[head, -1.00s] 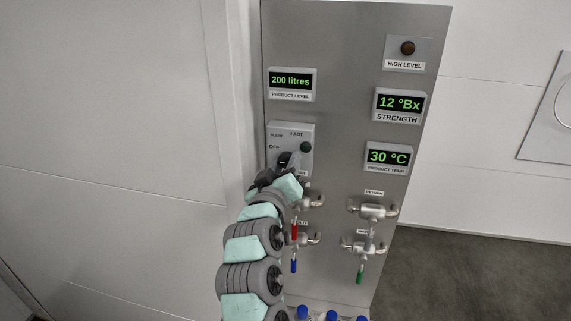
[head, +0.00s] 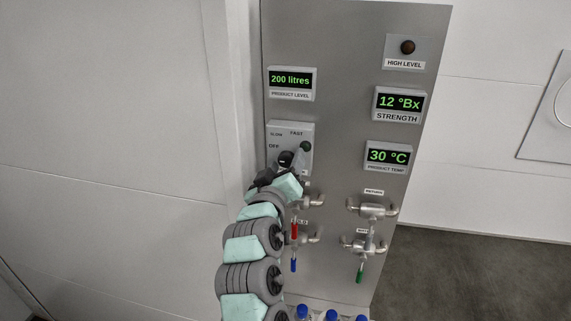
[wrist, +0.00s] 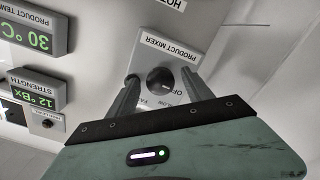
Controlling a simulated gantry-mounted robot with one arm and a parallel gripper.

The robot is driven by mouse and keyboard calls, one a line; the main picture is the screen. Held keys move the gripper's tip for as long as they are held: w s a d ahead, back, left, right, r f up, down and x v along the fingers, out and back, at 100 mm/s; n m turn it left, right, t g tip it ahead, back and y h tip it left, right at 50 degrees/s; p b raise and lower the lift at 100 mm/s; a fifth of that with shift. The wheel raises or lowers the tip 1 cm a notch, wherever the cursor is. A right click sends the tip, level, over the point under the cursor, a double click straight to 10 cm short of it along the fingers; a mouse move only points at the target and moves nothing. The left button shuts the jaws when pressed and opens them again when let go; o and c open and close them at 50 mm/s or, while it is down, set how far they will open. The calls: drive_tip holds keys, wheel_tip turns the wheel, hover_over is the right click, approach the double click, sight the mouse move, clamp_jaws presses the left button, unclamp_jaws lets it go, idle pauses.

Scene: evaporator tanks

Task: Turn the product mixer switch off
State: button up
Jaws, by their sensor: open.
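My gripper (wrist: 162,93) is open, one finger on each side of the knob. I cannot tell whether the fingers touch it. In the head view my gripper (head: 286,160) covers the knob, so its pointer is hidden there.
Displays for product level (head: 291,81), strength (head: 399,104) and product temp (head: 387,156) surround the switch. Pipe valves with a red handle (head: 295,229) and a green handle (head: 360,273) lie below, close to my arm. Blue-capped bottles (head: 331,315) stand at the bottom.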

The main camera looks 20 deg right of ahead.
drive_tip(key=b+v, duration=0.2)
drive_tip(key=v, duration=0.8)
drive_tip(key=shift+s+a, duration=0.25)
